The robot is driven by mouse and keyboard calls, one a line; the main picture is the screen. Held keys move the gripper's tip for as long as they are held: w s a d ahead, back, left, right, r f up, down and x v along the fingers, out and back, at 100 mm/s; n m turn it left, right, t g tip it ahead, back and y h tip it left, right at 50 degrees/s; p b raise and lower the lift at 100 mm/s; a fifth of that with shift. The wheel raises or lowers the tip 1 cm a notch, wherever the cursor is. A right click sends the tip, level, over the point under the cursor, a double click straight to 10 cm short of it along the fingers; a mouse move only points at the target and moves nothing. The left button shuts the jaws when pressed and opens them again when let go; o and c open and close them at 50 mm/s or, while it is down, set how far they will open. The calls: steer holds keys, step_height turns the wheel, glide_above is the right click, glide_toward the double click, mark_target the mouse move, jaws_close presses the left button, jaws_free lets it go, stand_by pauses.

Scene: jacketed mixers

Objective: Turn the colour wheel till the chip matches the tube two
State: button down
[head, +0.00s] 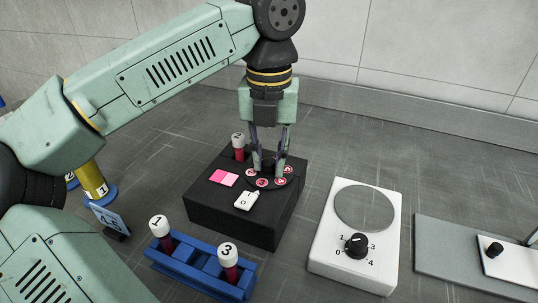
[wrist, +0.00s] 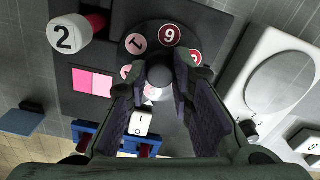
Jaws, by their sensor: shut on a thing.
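The colour wheel (head: 288,183) is a dark disc with red numbered spots on top of a black box (head: 230,215); it also shows in the wrist view (wrist: 148,31). My gripper (head: 268,168) points down over the wheel, shut on its dark central knob (wrist: 160,72). Two pink patches, one hot pink (wrist: 82,79) and one lighter (wrist: 102,85), sit side by side on the box; they differ slightly in shade. I cannot tell which is the chip. Tube two (head: 239,147), white-capped with red contents, stands at the box's back left corner. My fingers hide part of the wheel.
A white rocker switch (head: 246,201) sits at the box's front. A blue rack (head: 190,270) in front holds tubes 1 (head: 160,228) and 3 (head: 228,256). A white plate device with a dial (head: 356,245) stands to the right. Bare bench lies between it and the box.

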mark_target(269, 161)
steer(key=c, duration=1.4)
jaws_free()
step_height(269, 161, up, 12)
